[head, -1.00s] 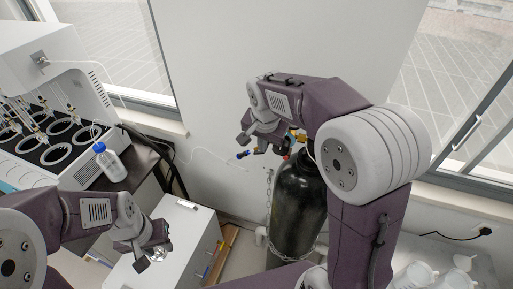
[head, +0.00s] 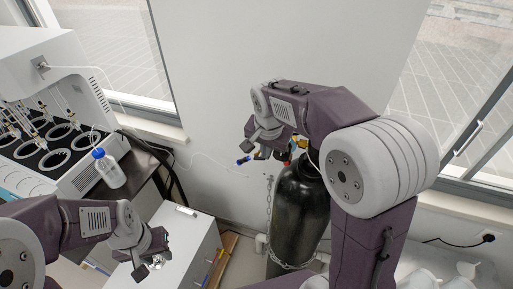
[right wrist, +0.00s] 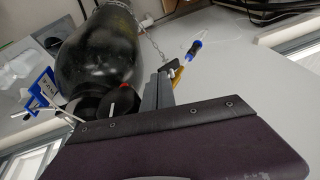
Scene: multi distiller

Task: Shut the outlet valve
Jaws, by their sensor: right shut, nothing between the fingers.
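The black gas cylinder (head: 299,215) stands upright against the wall, held by a chain. In the right wrist view the blue-tipped end (right wrist: 194,49) and brass stem lie just beyond my gripper finger, and a red mark (right wrist: 124,87) shows on a dark round part by the cylinder. My right gripper (head: 261,146) is shut and empty at the fitting; contact is unclear. My left gripper (head: 150,262) hangs low left, its fingers unclear.
A white bench unit (head: 180,232) stands left of the cylinder. A multi-position distiller (head: 58,130) and a blue-capped bottle (head: 107,168) stand at far left. Windows flank the wall. A hose and the chain (head: 269,195) run near the cylinder.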

